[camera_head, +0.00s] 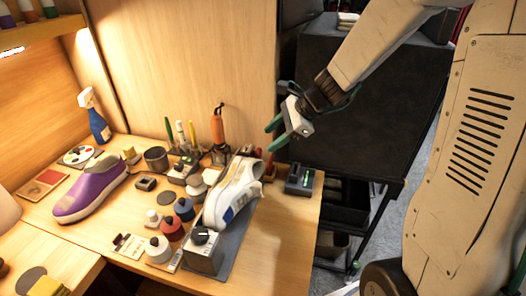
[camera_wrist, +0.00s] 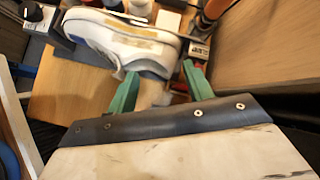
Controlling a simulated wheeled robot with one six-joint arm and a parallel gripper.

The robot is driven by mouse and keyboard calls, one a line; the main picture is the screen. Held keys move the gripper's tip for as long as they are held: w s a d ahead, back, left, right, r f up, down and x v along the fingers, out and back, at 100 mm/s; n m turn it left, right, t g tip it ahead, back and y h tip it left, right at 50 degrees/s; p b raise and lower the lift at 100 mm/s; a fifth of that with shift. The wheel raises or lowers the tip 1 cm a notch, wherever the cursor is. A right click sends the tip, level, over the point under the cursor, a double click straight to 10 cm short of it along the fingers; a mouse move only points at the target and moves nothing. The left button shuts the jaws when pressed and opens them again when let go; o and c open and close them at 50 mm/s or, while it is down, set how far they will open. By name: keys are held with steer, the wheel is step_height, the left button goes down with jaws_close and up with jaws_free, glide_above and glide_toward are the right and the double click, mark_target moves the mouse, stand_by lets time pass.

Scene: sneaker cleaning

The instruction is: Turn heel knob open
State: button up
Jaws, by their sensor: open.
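A white sneaker (camera_head: 238,190) with blue and tan patches rests on a grey stand (camera_head: 232,250), its toe toward the front and its collar at the back. A grey box with a black dial knob (camera_head: 202,236) stands at the toe end. No knob at the heel can be made out clearly. My gripper (camera_head: 276,133) is open and empty, above and behind the heel end. In the wrist view, the sneaker (camera_wrist: 120,38) lies just beyond the green fingertips (camera_wrist: 160,70), and a small grey labelled block (camera_wrist: 198,49) shows near the right finger.
A purple shoe (camera_head: 92,188) is at the left of the table. Several bottles, such as the red one (camera_head: 172,228), and cups crowd the middle. An orange-handled tool (camera_head: 218,135) stands behind the sneaker. A dark device (camera_head: 300,179) sits at the table's right edge. The front right tabletop is clear.

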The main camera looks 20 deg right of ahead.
mark_target(261, 152)
steer(key=w+d+f+m+t, duration=0.2)
steer(key=w+d+f+m, duration=0.2)
steer(key=w+f+m, duration=0.25)
steer(key=shift+m, duration=0.25)
steer(key=x, duration=0.5)
steer(key=f+x, duration=0.1)
steer(key=x, duration=0.2)
steer(key=shift+s+d, duration=0.25)
steer(key=shift+d, duration=0.2)
steer(key=c, duration=1)
